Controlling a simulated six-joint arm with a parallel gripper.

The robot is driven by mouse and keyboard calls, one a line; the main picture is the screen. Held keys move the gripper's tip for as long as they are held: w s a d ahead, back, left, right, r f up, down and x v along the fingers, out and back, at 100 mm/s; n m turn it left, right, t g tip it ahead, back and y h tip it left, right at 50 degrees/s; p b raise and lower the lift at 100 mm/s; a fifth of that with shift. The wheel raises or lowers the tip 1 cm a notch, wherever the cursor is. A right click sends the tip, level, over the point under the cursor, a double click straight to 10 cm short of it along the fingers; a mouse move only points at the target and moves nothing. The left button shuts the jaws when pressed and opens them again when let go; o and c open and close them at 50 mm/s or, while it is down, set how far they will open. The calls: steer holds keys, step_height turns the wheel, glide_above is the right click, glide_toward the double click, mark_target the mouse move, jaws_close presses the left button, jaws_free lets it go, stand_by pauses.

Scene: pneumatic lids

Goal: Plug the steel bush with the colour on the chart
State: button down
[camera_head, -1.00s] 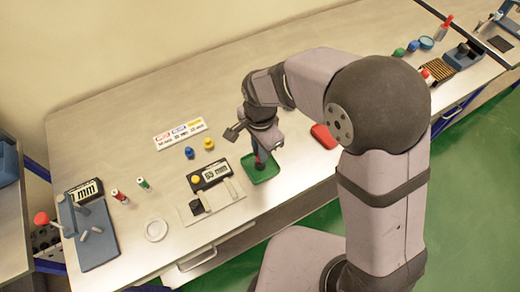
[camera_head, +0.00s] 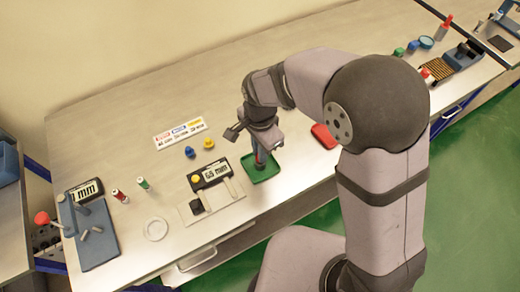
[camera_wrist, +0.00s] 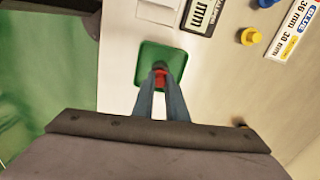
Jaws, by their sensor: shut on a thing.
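My gripper (camera_wrist: 161,80) points down over the green tray (camera_head: 268,175) and is shut on a small red plug (camera_wrist: 160,77). A dark grey round piece (camera_wrist: 160,65), perhaps the steel bush, shows at the fingertips just beyond the red. I cannot tell whether the plug is inside it or only against it. The tray also shows in the wrist view (camera_wrist: 146,53). A blue plug (camera_head: 189,152) and a yellow plug (camera_head: 208,144) stand on the bench left of the tray. The white colour chart (camera_head: 180,133) lies behind them, with red, blue and yellow labels and millimetre sizes.
A gauge (camera_head: 210,175) with a millimetre display and a yellow knob stands left of the tray. A red tray (camera_head: 324,136) lies to the right. A blue press-like fixture (camera_head: 97,246), small red and green cylinders and a clear ring (camera_head: 155,229) are farther left. Bare bench lies behind the chart.

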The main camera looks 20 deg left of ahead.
steer(key=shift+f+b, duration=0.5)
steer(key=shift+f, duration=0.3)
stand_by(0.7)
stand_by(0.4)
steer(key=c, duration=1.7)
jaws_free()
steer(key=shift+r, duration=0.1)
steer(key=shift+r+b, duration=0.95)
steer(key=shift+r, duration=2.65)
